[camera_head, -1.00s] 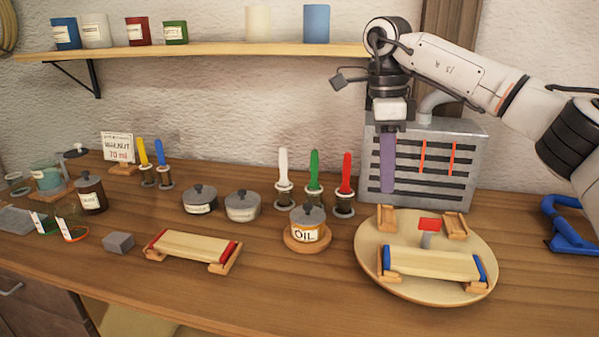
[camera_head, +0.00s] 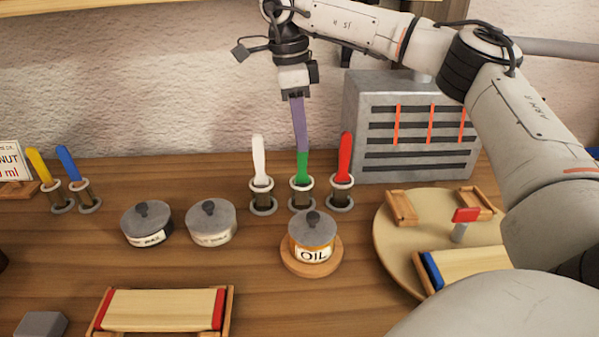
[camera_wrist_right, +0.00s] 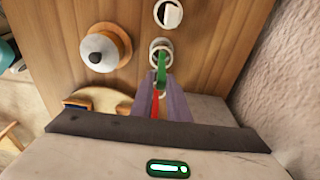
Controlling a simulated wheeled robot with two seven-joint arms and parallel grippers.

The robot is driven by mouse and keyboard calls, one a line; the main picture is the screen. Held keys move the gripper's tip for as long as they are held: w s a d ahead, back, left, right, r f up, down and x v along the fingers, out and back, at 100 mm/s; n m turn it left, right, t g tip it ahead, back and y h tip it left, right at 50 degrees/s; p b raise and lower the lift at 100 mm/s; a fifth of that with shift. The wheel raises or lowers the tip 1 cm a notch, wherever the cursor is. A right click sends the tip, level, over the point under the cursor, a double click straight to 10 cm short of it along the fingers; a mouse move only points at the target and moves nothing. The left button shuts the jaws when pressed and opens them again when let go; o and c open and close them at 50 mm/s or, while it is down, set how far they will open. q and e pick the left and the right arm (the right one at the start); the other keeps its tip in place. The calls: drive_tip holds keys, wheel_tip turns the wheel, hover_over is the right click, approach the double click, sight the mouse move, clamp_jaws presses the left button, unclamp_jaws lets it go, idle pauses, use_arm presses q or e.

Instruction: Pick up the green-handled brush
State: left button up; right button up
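The green-handled brush (camera_head: 303,168) stands upright in the middle holder of a row of three, between a white-handled brush (camera_head: 259,160) and a red-handled brush (camera_head: 344,158). My right gripper (camera_head: 302,150) points down from above, its purple fingers at the upper part of the green handle, which they partly hide. In the right wrist view the green handle (camera_wrist_right: 161,76) shows between the two fingertips (camera_wrist_right: 160,85), with little gap beside it; whether they press on it I cannot tell. My left gripper is not in view.
The OIL jar (camera_head: 312,235) stands on a wooden coaster in front of the holders. Two lidded pots (camera_head: 211,222) stand to the left. A slotted metal box (camera_head: 415,125) is behind to the right. A round board (camera_head: 392,235) carries blue-ended wooden pieces.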

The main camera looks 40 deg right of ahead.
sight(305, 175)
drive_tip(key=f, duration=0.8)
drive_tip(key=shift+s+d+f, duration=0.2)
drive_tip(key=shift+d+f, duration=0.15)
drive_tip(key=shift+f, duration=0.05)
drive_tip(key=shift+c, duration=0.5)
clamp_jaws()
